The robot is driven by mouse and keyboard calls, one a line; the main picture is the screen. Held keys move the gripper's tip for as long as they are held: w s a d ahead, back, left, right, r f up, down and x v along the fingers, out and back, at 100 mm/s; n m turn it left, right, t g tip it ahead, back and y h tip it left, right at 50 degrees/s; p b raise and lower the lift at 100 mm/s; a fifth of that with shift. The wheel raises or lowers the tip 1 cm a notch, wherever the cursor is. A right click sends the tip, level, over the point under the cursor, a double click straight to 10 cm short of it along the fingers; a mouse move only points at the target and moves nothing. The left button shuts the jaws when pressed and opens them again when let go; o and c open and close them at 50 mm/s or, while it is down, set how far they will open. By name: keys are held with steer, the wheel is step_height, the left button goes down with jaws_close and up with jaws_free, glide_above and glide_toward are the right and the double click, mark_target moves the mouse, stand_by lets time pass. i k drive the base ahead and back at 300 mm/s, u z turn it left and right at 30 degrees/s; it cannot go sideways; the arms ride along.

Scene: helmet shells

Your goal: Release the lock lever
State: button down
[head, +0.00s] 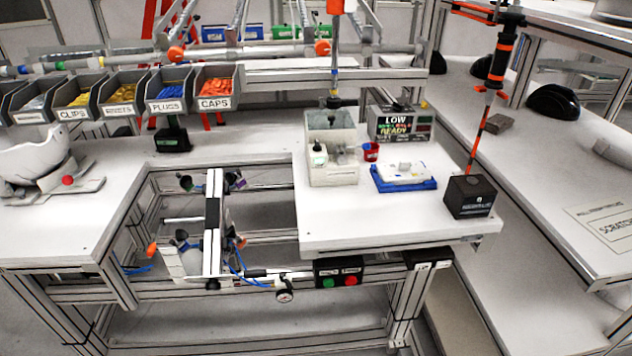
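No part is plainly marked as the lock lever. A fixture (213,225) with a black and white upright bar stands in the cut-out of the white bench. Small orange ends (152,248) and (241,243) show low on its left and right; I cannot tell whether either is a lever. At the far left, a white helmet shell (32,158) rests on a grey cradle (88,185). A red knob (68,180) sits on that cradle; what it belongs to is too small to tell. My gripper is not in view.
Labelled bins (120,97) line the back left. A press-like station (330,165), a display reading LOW READY (400,122), a red cup (371,151), a blue tray (405,185) and a black box (470,197) occupy the right part. A gauge (284,295) hangs below the front edge.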

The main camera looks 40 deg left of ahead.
mark_target(152, 248)
steer(key=u, duration=2.05)
steer(key=k, duration=0.45)
steer(key=u, duration=0.8)
steer(key=i, duration=0.85)
steer(key=u, duration=0.8)
steer(key=i, duration=0.35)
steer(key=u, duration=0.05)
